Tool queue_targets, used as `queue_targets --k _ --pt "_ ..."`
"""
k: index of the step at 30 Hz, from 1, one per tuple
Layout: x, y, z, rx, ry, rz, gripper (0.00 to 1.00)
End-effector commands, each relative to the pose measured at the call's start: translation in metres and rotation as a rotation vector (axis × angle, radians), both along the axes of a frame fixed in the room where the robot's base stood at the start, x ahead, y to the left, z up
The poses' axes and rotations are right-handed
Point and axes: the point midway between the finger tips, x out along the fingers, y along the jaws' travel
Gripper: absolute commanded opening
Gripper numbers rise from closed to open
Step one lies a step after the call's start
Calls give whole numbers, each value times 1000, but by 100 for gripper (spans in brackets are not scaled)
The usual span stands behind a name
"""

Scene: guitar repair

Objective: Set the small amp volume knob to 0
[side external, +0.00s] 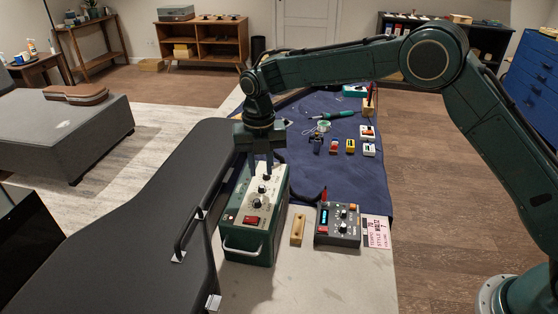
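The small amp (274,229) is a dark green box with a pale top panel and a silver front handle, standing at the near end of the bench. Its panel carries a row of knobs, among them a near knob (257,204) and a middle knob (261,189), with a red switch (251,220) at the near end. Their labels and settings are too small to read. My gripper (262,174) points down over the far end of the panel, its two fingers apart. A far knob (266,178) shows by the fingertips; I cannot tell whether they touch it.
A black guitar case (150,225) with a raised handle lies close left of the amp. A wooden block (298,229), a dark control box (337,225) with knobs and a printed card (377,232) lie to the right. Tools and small boxes sit on the blue mat (350,185).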

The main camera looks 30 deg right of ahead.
Motion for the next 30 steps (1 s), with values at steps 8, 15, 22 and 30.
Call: queue_targets --k 8,15,22,30 --pt "0 0 16 0 -1 0 25" --pt "0 0 20 0 0 0 25" --pt "0 0 20 0 0 0 25" --pt "0 0 31 0 -1 0 25"
